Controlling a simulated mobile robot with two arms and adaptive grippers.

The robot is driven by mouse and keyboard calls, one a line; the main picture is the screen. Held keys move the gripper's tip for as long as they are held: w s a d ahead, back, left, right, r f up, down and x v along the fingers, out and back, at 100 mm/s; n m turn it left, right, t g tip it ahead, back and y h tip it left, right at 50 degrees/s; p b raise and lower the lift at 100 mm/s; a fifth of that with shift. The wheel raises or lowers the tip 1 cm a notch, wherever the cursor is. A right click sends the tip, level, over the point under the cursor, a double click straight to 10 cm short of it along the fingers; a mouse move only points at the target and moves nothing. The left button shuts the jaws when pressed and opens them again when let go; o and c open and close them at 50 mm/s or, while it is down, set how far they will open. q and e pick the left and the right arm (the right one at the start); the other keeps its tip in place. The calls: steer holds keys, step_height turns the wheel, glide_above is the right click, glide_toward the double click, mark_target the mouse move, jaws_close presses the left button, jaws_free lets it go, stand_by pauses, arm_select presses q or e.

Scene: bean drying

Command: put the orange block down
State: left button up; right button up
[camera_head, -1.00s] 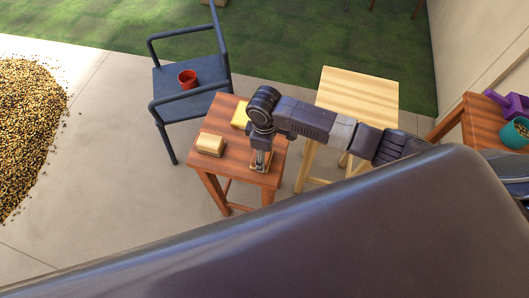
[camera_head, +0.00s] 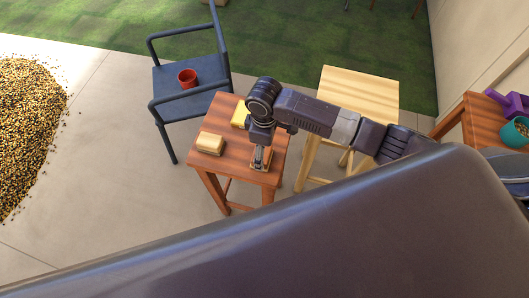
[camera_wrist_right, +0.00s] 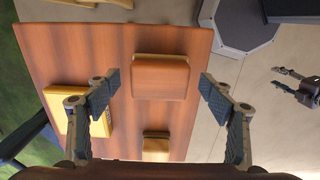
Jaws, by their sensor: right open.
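The orange block (camera_wrist_right: 160,77) rests on the reddish-brown wooden stool (camera_head: 226,174). It shows whole in the right wrist view, between the spread fingers with a gap on each side. My right gripper (camera_head: 262,166) is open and points down over the block near the stool's right front part. In the head view the fingers largely hide the block. My left gripper (camera_wrist_right: 276,78) shows small at the right edge of the wrist view, with its fingers apart and nothing between them. It is not visible in the head view.
A yellow block (camera_wrist_right: 62,105) and a tan block (camera_head: 210,144) lie on the same stool. A dark chair (camera_head: 172,80) with a red cup (camera_head: 187,77) stands behind left. A pale wooden stool (camera_head: 358,92) stands at right. A bean pile (camera_head: 28,125) covers the floor at far left.

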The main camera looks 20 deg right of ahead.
step_height(320, 180, up, 10)
steer(key=b, duration=0.1)
steer(key=shift+f, duration=0.2)
stand_by(0.4)
